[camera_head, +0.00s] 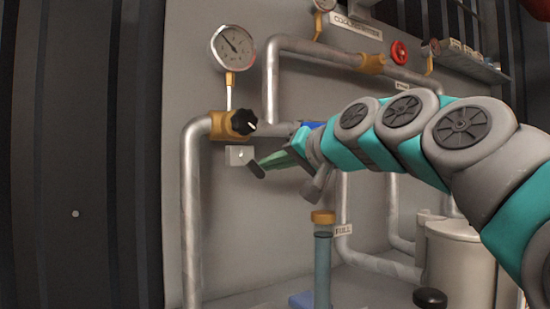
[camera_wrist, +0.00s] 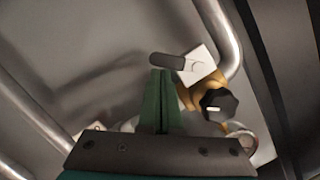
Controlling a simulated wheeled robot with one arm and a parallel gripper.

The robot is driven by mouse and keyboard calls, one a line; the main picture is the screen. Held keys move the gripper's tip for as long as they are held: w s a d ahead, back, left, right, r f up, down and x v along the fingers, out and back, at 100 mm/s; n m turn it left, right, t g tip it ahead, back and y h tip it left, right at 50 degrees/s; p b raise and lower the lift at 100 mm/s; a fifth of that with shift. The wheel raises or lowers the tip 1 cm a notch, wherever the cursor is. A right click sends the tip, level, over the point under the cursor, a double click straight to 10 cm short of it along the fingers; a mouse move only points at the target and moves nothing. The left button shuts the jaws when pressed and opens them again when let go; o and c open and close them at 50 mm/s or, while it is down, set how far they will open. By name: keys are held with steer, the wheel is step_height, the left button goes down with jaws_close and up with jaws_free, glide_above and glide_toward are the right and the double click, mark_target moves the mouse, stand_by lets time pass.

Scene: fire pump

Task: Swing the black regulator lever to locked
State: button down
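The black regulator lever (camera_head: 256,169) is a short dark bar on a small pale plate (camera_head: 238,155) below the brass regulator with its black knob (camera_head: 243,122). In the head view it slants down to the right from the plate. In the wrist view the lever (camera_wrist: 168,61) lies just past the fingertips, with the plate (camera_wrist: 207,62) to its right. My gripper (camera_head: 268,163) has green fingers that sit together, shut, with nothing seen between them; they also show in the wrist view (camera_wrist: 162,74). The tips are close beside the lever; I cannot tell whether they touch.
A pressure gauge (camera_head: 233,47) stands above the regulator. A vertical pipe (camera_head: 192,215) runs down at the left. A capped clear tube (camera_head: 322,265) stands below my arm. A red valve wheel (camera_head: 399,52) and a grey tank (camera_head: 460,260) are at the right.

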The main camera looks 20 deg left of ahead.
steer(key=m, duration=0.1)
steer(key=f+m+y, duration=0.1)
steer(key=s+f+m, duration=0.1)
steer(key=shift+a+m+g, duration=0.3)
steer(key=shift+a+m, duration=0.1)
steer(key=shift+d, duration=0.1)
steer(key=f+v, duration=0.1)
steer(key=v, duration=0.6)
steer(key=shift+s+d+r+b, duration=0.15)
steer(key=shift+d+r+b, duration=0.15)
steer(key=shift+r, duration=0.1)
steer(key=shift+d, duration=0.1)
